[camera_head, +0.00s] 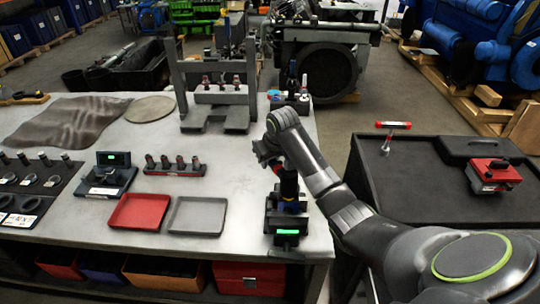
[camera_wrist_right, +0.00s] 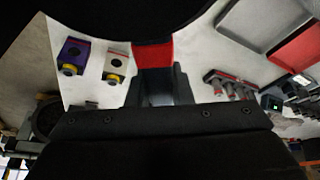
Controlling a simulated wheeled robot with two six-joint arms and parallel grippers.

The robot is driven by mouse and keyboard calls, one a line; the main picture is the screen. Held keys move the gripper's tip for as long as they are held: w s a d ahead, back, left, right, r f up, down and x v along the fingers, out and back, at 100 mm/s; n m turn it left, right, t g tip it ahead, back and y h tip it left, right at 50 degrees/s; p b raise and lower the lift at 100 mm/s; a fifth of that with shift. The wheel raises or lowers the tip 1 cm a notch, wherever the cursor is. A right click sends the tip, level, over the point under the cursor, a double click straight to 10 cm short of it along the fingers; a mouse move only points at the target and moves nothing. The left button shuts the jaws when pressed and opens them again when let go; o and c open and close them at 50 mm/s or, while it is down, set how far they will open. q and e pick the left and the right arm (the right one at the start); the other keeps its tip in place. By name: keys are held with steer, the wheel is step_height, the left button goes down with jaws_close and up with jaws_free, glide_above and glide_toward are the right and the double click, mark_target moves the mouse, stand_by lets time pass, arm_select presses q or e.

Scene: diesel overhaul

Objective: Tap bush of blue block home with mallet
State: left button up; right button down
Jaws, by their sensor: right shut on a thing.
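My right gripper (camera_head: 270,152) is over the front right part of the metal bench. It is shut on a dark piece with a red part (camera_wrist_right: 153,55), largely hidden by the gripper. Below it a dark upright shape (camera_head: 289,185) runs down to a blue block (camera_head: 289,208) on a black stand with a green display (camera_head: 285,232). I cannot tell whether the held piece touches the block, and the bush does not show clearly. A mallet-like tool (camera_head: 394,125) with a pale head and red ends stands on the dark cart at right. My left gripper is not in view.
A red tray (camera_head: 140,197) and a grey tray (camera_head: 172,216) lie left of the stand, with a pin rack (camera_head: 174,170) behind. A press frame (camera_head: 183,118) stands further back.

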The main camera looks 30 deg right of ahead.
steer(key=shift+r+p, duration=0.65)
steer(key=shift+r, duration=1.45)
steer(key=shift+s+r+t, duration=0.15)
steer(key=shift+r+t, duration=0.15)
steer(key=shift+r, duration=0.05)
steer(key=shift+r, duration=0.1)
steer(key=shift+w, duration=0.2)
